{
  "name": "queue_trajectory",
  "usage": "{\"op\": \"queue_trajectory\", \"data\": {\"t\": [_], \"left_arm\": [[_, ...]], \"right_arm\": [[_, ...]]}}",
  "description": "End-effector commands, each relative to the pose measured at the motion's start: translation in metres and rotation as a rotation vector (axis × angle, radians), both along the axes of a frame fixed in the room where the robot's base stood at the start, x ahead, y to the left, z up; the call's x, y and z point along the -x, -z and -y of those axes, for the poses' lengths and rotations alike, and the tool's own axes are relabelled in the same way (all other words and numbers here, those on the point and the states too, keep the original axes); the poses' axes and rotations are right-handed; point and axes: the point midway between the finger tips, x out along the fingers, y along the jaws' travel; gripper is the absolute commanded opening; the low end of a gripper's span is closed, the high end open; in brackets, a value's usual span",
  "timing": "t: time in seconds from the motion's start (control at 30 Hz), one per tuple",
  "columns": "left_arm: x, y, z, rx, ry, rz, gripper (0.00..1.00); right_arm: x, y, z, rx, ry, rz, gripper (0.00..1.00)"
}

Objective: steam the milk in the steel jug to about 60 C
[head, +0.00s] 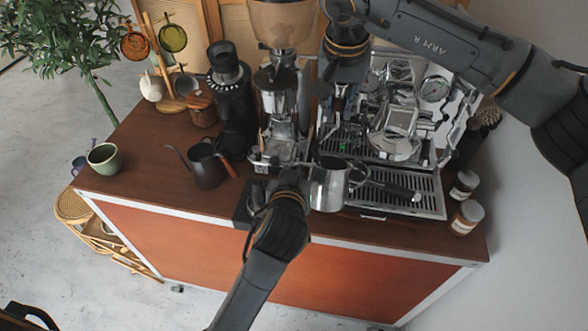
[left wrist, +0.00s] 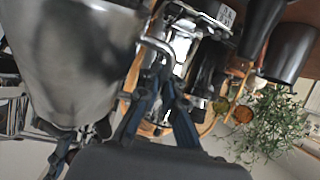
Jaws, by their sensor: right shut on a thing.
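The steel jug (head: 328,188) is at the front left of the espresso machine (head: 395,125), upright. Its body fills the upper left of the left wrist view (left wrist: 75,60). My left gripper (head: 292,183) is at the jug's left side, its fingers (left wrist: 160,105) shut at the jug's handle. I cannot tell whether the jug's base touches anything. My right gripper (head: 341,97) points down at the left front of the machine, shut on a part there that its wrist mostly hides. I cannot make out the steam wand's tip or the milk.
The grinder (head: 277,95) stands left of the machine. A black kettle (head: 207,166), a green cup (head: 104,158) and a mug tree (head: 160,60) are further left. A black-handled tool (head: 400,190) lies over the drip tray (head: 425,205). Two jars (head: 466,217) stand at the right.

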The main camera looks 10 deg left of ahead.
Motion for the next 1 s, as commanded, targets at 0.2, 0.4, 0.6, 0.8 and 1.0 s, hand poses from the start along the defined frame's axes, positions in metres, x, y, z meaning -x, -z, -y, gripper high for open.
{"op": "queue_trajectory", "data": {"t": [0.2,0.4,0.6,0.8,1.0], "left_arm": [[-0.002,-0.01,0.001,0.01,0.002,0.024,0.0],[-0.002,-0.01,0.001,0.01,0.002,0.024,0.0],[-0.002,-0.01,0.001,0.01,0.002,0.024,0.0],[-0.002,-0.01,0.001,0.01,0.002,0.024,0.0],[-0.002,-0.01,0.001,0.01,0.002,0.024,0.0]], "right_arm": [[-0.004,-0.013,0.0,-0.004,0.002,0.01,0.0],[-0.006,-0.022,0.0,-0.004,0.002,0.011,0.0],[-0.008,-0.03,0.0,-0.003,0.001,0.011,0.0],[-0.01,-0.037,0.0,-0.003,0.001,0.012,0.0],[-0.01,-0.037,0.0,-0.004,0.0,0.01,0.0]]}}
